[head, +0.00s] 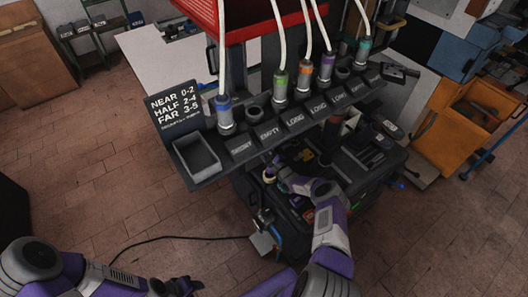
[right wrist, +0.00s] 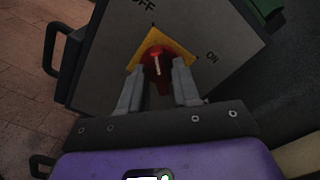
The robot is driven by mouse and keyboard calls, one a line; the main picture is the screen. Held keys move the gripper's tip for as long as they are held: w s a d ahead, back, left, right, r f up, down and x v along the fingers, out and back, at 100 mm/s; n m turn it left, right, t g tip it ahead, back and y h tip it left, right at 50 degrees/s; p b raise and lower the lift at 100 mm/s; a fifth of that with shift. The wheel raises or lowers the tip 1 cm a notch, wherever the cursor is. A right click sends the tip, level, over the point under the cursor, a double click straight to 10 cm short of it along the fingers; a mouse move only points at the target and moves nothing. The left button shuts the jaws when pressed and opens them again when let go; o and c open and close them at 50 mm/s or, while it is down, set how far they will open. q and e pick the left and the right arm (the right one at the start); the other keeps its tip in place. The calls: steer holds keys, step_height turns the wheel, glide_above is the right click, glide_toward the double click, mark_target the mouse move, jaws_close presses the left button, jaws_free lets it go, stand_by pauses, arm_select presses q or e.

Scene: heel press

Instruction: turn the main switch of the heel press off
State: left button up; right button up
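The main switch (right wrist: 156,62) shows in the right wrist view as a red knob on a yellow diamond plate (right wrist: 181,47). The plate sits on a grey panel (right wrist: 105,65) lettered OFF at the top and ON at the right. The knob's white line points up the picture, roughly toward the OFF side. My right gripper (right wrist: 159,72) has one finger on each side of the knob; whether they press on it is unclear. In the head view my right gripper (head: 270,172) reaches the dark machine, and the switch does not show. My left gripper (head: 183,287) is low at the bottom, its fingers unclear.
A dark rack (head: 292,125) with labelled slots and several cabled tools stands above the right arm. A grey bin (head: 197,157) is at its left end. A black cable (head: 175,238) lies on the open brick floor. An orange cart (head: 447,130) stands at the right.

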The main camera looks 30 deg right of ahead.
steer(key=shift+o, duration=0.4)
steer(key=s+p, duration=0.2)
steer(key=s, duration=0.5)
steer(key=shift+s+d, duration=0.25)
steer(key=shift+d, duration=0.05)
